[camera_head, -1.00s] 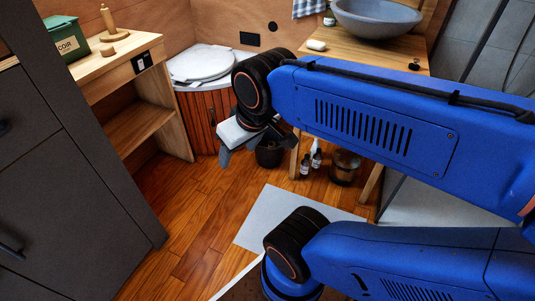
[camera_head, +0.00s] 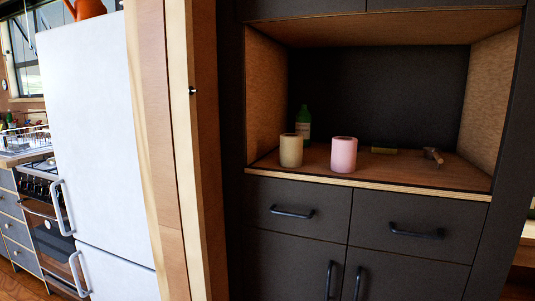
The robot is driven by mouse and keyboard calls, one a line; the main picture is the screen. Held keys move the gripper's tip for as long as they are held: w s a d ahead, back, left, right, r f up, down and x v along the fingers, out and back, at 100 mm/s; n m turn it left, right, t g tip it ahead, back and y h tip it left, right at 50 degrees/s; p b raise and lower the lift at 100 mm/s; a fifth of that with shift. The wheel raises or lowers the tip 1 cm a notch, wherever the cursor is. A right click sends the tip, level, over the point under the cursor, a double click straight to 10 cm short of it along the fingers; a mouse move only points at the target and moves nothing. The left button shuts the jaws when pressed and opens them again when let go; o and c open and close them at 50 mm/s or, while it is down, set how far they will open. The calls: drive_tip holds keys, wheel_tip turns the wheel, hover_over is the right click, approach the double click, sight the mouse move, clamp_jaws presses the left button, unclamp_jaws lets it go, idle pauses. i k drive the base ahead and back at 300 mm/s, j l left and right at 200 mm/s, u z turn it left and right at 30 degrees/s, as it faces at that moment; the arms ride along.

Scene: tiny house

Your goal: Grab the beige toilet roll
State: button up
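The beige toilet roll (camera_head: 291,150) stands upright near the front edge of a wooden shelf niche (camera_head: 305,174) in a dark cabinet. A pink toilet roll (camera_head: 344,154) stands upright to its right, a little apart. My gripper and arm are not in view now, so I cannot see whether the gripper is open or where it is relative to the rolls.
A green bottle (camera_head: 304,122) stands behind the beige roll. A small yellowish item (camera_head: 384,150) and a dark-headed tool (camera_head: 433,156) lie further right on the shelf. Drawers (camera_head: 297,208) with handles are below. A wooden post (camera_head: 185,150) and white fridge (camera_head: 95,130) stand left.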

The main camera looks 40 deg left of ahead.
sight(291, 146)
drive_tip(key=j+u, duration=0.1)
drive_tip(key=u, duration=1.2)
